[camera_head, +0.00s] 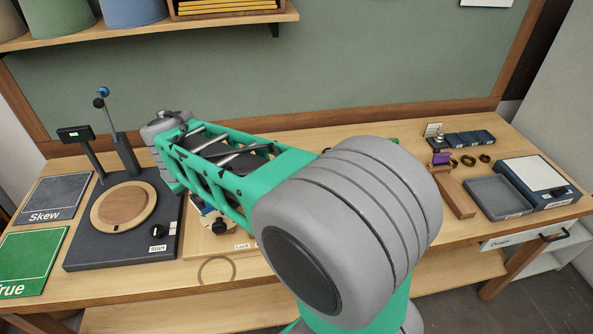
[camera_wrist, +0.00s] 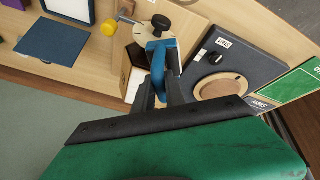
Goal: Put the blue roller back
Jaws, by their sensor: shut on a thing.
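In the wrist view my gripper (camera_wrist: 162,88) is shut on a blue part (camera_wrist: 165,52). This part stands between the fingers, in front of a pale round plate with a black knob (camera_wrist: 160,23). I cannot tell if it touches the plate, or if it is the roller. In the head view my arm hides the gripper tips. A small round blue piece (camera_head: 103,91) sits atop a thin post on the dark turntable unit at the left, beside a dark knob.
The turntable unit (camera_head: 78,255) has a round wooden disc and a Start label. The Skew pad (camera_head: 55,192) and green True pad (camera_head: 32,260) lie left of it. A grey tray (camera_head: 498,196) and dark blue box (camera_head: 563,200) stand at the right. A ring (camera_head: 216,283) lies near the front edge.

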